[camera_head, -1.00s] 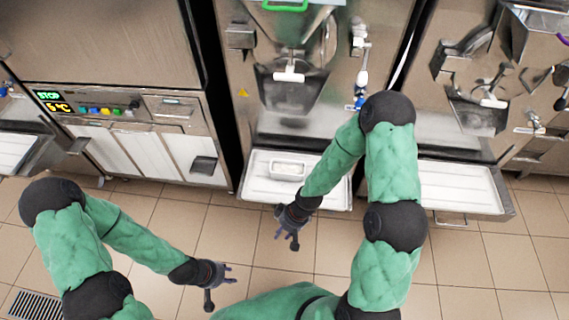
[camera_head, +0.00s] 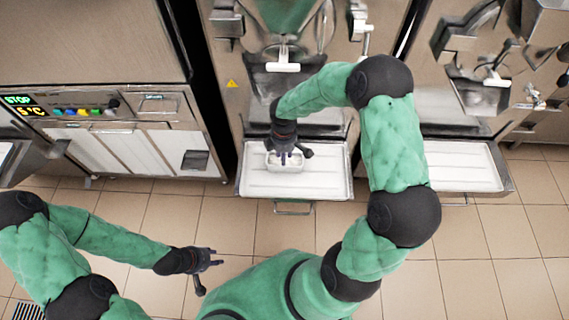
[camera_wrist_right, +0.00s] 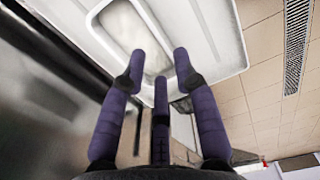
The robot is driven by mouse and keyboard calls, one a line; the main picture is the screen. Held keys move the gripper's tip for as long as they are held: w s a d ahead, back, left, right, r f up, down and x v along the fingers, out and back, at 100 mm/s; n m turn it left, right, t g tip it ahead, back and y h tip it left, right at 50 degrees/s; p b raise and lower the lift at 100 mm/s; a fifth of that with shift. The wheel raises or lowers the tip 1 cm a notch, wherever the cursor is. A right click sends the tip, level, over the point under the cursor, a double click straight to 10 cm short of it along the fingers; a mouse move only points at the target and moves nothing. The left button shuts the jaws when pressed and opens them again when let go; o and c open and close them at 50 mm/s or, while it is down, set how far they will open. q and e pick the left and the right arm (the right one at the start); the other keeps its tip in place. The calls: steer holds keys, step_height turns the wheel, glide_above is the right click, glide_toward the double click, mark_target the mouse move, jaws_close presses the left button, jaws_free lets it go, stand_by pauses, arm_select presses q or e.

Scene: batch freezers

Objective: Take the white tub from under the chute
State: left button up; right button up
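The white tub (camera_head: 271,164) sits in the white drip tray below the chute (camera_head: 300,85) of the middle freezer. In the right wrist view the tub (camera_wrist_right: 125,28) is a pale open container with whitish contents, ahead of my fingertips. My right gripper (camera_head: 290,157) is over the tub and hides part of it. Its fingers (camera_wrist_right: 160,68) are spread, with nothing held between them; I cannot tell whether they touch the tub. My left gripper (camera_head: 207,273) is open and empty above the floor, left of centre.
The drip tray (camera_head: 325,185) has a raised rim and a front handle. Another tray (camera_head: 465,178) stands to the right, under a second freezer. A cabinet with a lit control panel (camera_head: 75,107) stands at the left. The tiled floor in front is clear.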

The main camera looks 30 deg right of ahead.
steer(key=shift+f, duration=0.9)
step_height(320, 180, down, 5)
steer(key=b, duration=0.3)
steer(key=shift+d, duration=0.1)
jaws_close()
